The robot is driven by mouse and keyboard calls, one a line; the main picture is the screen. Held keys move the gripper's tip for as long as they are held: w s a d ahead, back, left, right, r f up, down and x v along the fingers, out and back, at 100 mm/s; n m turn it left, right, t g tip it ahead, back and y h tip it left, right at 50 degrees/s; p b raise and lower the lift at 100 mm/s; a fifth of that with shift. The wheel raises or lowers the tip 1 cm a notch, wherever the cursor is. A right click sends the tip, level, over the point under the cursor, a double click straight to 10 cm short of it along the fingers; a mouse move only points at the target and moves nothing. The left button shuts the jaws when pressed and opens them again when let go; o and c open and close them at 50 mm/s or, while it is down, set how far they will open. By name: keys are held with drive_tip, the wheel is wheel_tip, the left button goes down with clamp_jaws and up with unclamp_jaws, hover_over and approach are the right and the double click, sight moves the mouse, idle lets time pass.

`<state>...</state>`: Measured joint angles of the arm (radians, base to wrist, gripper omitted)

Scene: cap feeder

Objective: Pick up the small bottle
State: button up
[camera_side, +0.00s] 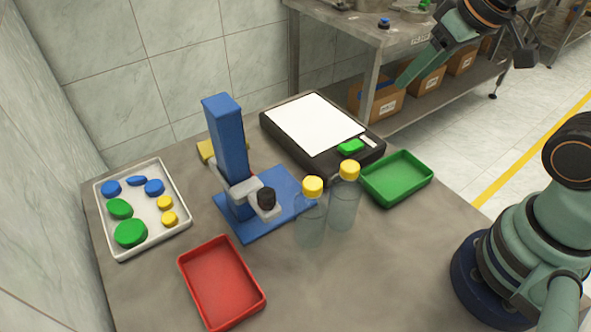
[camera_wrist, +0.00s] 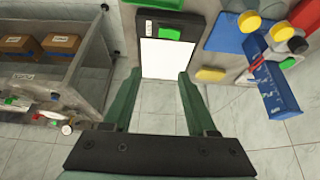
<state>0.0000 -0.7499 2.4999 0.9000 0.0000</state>
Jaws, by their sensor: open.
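Two clear bottles with yellow caps stand upright on the grey table, a front one (camera_side: 310,222) and a back one (camera_side: 343,207). They look alike in size, so I cannot tell which is the small one. In the wrist view a yellow cap (camera_wrist: 249,21) shows at the upper right, outside my jaws. My gripper (camera_side: 401,82) is raised at the upper right of the side view, well away from both bottles. In the wrist view its fingers (camera_wrist: 159,75) are apart with nothing held between them.
A blue press (camera_side: 228,140) stands left of the bottles. A scale (camera_side: 318,122) with a white plate is behind them. A green tray (camera_side: 397,178) is to their right, a red tray (camera_side: 221,283) at front left. A white tray (camera_side: 118,249) holds several caps.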

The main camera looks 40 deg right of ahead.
drive_tip(key=shift+o, duration=0.3)
drive_tip(key=o, duration=0.6)
drive_tip(key=n+g, duration=0.5)
drive_tip(key=n, duration=1.3)
approach(351, 164)
drive_tip(key=f, duration=0.5)
drive_tip(key=shift+w+d+f, duration=0.15)
drive_tip(key=shift+w+d, duration=0.1)
drive_tip(key=shift+w, duration=0.1)
drive_tip(key=shift+s+a+f+n+g, duration=0.1)
drive_tip(key=shift+a+f+n+g, duration=0.05)
drive_tip(key=shift+f+n+g, duration=0.2)
wheel_tip(351, 164, down, 6)
drive_tip(key=shift+f, duration=0.15)
drive_tip(key=shift+s+a+f, duration=0.1)
drive_tip(key=shift+a+f, duration=0.05)
drive_tip(key=shift+f, duration=1.2)
drive_tip(key=shift+s+a+f, duration=0.1)
drive_tip(key=shift+f, duration=1.25)
